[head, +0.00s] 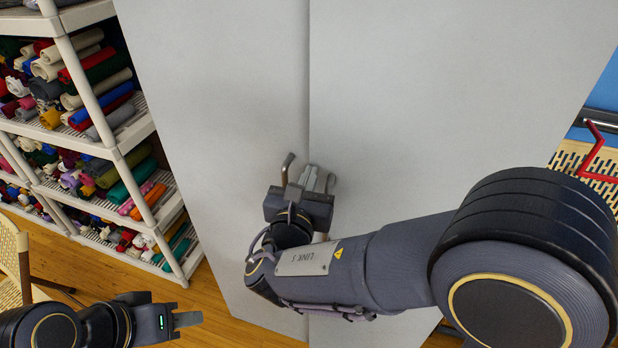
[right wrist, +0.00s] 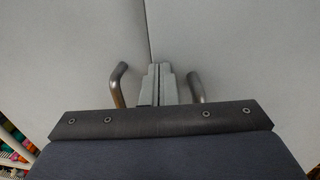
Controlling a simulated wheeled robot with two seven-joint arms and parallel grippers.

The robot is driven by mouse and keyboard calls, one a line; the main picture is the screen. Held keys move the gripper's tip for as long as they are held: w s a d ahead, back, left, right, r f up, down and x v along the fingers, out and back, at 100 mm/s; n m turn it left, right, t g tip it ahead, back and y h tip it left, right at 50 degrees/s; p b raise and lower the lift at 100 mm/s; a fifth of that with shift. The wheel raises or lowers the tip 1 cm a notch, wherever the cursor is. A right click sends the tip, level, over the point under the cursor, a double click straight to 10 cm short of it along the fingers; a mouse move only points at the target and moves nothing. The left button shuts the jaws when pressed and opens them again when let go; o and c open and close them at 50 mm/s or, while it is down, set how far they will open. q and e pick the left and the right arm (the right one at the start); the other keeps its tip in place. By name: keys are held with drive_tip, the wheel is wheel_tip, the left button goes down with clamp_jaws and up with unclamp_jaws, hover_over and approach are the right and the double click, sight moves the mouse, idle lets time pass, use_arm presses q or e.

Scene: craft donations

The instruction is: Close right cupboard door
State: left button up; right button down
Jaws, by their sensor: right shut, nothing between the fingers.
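The right cupboard door (head: 400,110) is a plain pale grey panel. It meets the left cupboard door (head: 220,110) at a narrow dark seam, and it looks shut or nearly so; I cannot tell if a small gap is left. The left handle (right wrist: 118,85) and the right handle (right wrist: 195,87) flank the seam. My right gripper (head: 318,178) is shut and empty, with its fingertips between the two handles, at or very close to the door fronts. The right wrist view also shows its fingers (right wrist: 159,84) together. My left gripper (head: 188,319) is low at left, away from the cupboard, its fingers seen edge-on.
A white shelf unit (head: 108,152) with several coloured rolls stands left of the cupboard. A chair (head: 22,262) is at the far left edge. A red-handled item (head: 594,140) shows at the right edge. Bare wooden floor (head: 225,300) lies before the shelves.

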sight(314, 161)
drive_tip(key=w+h, duration=0.1)
drive_tip(key=w+m+h, duration=0.1)
drive_tip(key=w, duration=0.1)
drive_tip(key=w+m+g+h+p, duration=0.1)
drive_tip(key=shift+w+d+r+h, duration=0.1)
drive_tip(key=shift+w+d+h, duration=0.15)
drive_tip(key=shift+d+h, duration=0.1)
drive_tip(key=shift+d+r+m+g+h, duration=0.1)
drive_tip(key=shift+m+g+h, duration=0.2)
drive_tip(key=shift+m, duration=0.2)
